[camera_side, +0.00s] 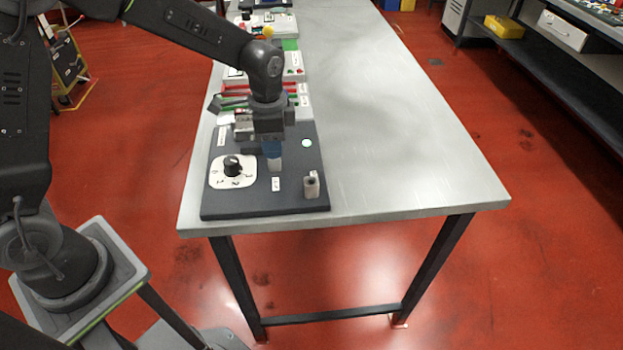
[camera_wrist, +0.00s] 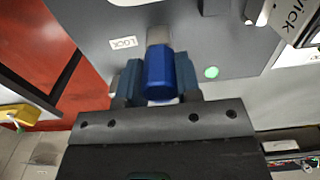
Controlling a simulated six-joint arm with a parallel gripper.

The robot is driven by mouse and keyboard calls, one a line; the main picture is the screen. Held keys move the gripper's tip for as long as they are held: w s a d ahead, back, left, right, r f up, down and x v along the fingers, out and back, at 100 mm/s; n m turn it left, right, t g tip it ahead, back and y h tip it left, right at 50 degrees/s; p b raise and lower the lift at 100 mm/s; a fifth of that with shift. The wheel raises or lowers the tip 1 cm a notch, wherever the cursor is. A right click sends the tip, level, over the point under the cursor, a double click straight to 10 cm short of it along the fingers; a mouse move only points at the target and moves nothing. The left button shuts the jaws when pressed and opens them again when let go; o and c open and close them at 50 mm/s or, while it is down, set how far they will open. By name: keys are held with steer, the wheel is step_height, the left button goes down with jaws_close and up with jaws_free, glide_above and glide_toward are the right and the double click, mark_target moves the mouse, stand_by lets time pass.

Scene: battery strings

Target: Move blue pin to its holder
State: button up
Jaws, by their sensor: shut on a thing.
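The blue pin (camera_side: 273,148) is between the fingers of my gripper (camera_side: 271,139), above the dark board. In the wrist view the blue pin (camera_wrist: 159,70) sits between both fingertips of my gripper (camera_wrist: 158,82). A light grey piece (camera_side: 275,164) shows directly below the blue part, and also in the wrist view (camera_wrist: 158,36); I cannot tell whether it is part of the pin or a socket on the board. A small grey upright holder-like block (camera_side: 311,187) stands at the board's front right corner, apart from the pin.
The dark board (camera_side: 240,203) carries a dial with a black knob (camera_side: 232,166), a label (camera_side: 276,184) reading LOCK in the wrist view (camera_wrist: 124,43), and a pale green light (camera_side: 306,143). Other panels stand behind it. The metal table (camera_side: 400,150) is clear to the right.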

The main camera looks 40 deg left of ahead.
steer(key=shift+r, duration=2.45)
steer(key=shift+r, duration=2.45)
steer(key=shift+d, duration=0.1)
steer(key=d+m, duration=0.2)
steer(key=d, duration=0.8)
steer(key=shift+s+d+r, duration=0.2)
steer(key=shift+s+r, duration=0.15)
steer(key=shift+f, duration=0.1)
steer(key=shift+f, duration=2.8)
steer(key=shift+f, duration=1.55)
